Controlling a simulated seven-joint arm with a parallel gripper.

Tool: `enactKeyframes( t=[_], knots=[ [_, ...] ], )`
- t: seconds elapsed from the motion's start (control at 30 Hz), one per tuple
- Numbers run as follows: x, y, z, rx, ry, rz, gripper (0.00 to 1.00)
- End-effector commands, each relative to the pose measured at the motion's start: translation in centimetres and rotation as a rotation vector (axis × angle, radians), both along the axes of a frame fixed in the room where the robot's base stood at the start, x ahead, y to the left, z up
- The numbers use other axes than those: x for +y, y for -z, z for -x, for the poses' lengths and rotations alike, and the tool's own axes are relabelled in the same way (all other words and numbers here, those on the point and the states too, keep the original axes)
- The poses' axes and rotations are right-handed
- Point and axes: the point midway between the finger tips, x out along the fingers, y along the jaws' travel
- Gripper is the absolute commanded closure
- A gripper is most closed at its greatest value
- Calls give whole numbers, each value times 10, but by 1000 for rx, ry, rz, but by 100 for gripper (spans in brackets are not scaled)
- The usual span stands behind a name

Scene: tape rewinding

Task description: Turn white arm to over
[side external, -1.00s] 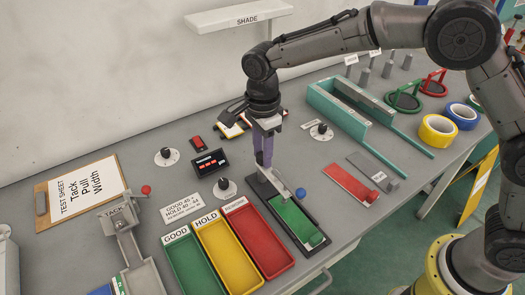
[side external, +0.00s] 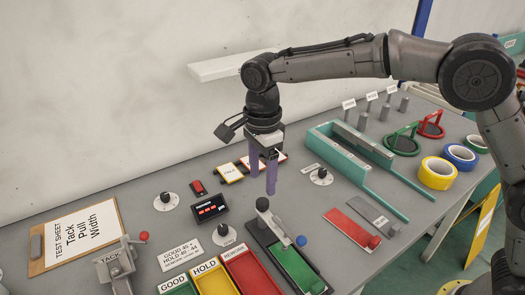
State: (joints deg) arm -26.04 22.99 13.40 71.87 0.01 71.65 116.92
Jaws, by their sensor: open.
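My gripper (side external: 262,184) is open and empty. Its two purple fingers point down, a little above and behind the post of a black-based lever stand in the picture. A pale grey arm (side external: 277,228) runs from the dark post (side external: 262,204) to a blue ball (side external: 301,241), over a green strip (side external: 298,268). Dark knobs on white discs stand nearby: one at the left (side external: 168,201), one near the trays (side external: 224,235) and one at the right (side external: 321,177). I cannot tell which part is the named white arm, and no "over" mark is readable.
A black display box (side external: 209,208) and a yellow-framed card (side external: 229,173) lie left of my gripper. Green, yellow and red trays (side external: 249,268) stand in front. A teal channel frame (side external: 350,150) stands to the right. Red (side external: 352,226) and grey strips lie right of the lever stand.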

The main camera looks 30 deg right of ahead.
Motion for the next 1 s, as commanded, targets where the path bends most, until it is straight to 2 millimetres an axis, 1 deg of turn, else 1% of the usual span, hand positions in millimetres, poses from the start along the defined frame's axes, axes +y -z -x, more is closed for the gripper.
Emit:
enactKeyframes(
  t=[0.03, 0.1, 0.2, 0.3, 0.4, 0.5, 0.8, 0.87, 0.93, 0.97, 1.0],
  knots=[
    [0, -12, -1, -4, 0, -2, 34],
    [0, -26, -1, -4, 0, -2, 34],
    [0, -43, 0, -2, 1, -1, 34],
    [0, -56, -1, -2, 1, -1, 34],
    [0, -64, 0, -1, 1, -1, 34],
    [0, -68, 0, 0, 1, 0, 34],
    [-1, -69, 0, 0, 1, 0, 34],
    [-4, -70, -1, -3, 10, -1, 34],
    [-13, -83, -3, -27, 27, -13, 34],
    [-18, -93, -3, -45, 37, -20, 34],
    [-27, -107, -1, -69, 53, -32, 34]
  ],
)
